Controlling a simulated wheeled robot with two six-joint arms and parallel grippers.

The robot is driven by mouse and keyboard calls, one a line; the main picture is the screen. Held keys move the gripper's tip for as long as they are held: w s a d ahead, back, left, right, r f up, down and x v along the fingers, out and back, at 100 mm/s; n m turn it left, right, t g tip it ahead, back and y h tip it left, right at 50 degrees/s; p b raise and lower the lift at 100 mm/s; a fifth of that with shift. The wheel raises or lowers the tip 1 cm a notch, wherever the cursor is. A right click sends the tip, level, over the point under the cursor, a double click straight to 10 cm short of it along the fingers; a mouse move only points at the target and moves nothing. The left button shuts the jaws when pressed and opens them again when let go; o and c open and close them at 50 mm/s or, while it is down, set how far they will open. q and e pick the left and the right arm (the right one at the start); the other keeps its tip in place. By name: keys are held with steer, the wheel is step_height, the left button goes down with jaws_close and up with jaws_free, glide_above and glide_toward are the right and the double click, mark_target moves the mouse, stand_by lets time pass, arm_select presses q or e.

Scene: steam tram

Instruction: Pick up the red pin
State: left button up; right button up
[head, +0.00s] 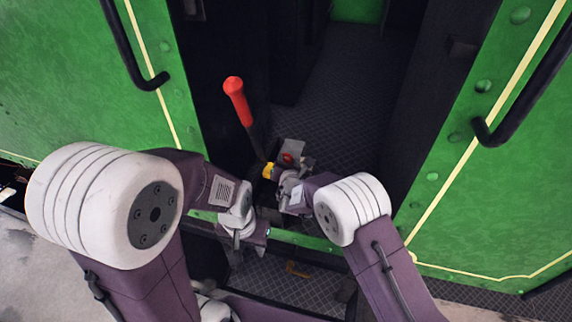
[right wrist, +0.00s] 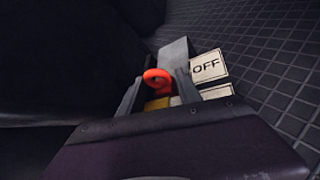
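The red pin has a ring-shaped head (right wrist: 157,77), seen in the right wrist view above a yellow part. In the head view the red pin (head: 288,158) is a small red spot at the foot of the lever. My right gripper (right wrist: 158,88) has its fingers apart on either side of the ring. I see no clear grip on it. In the head view my right gripper (head: 282,176) is small and partly hidden by its wrist. My left gripper (head: 245,250) hangs lower, near the door sill, and its fingers are unclear.
A lever with a red handle (head: 237,92) rises left of the pin. A white OFF plate (right wrist: 208,67) sits beside it. Green door walls with black handrails (head: 132,45) stand on both sides. The dark patterned floor (head: 345,100) beyond is clear.

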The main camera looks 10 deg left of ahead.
jaws_close()
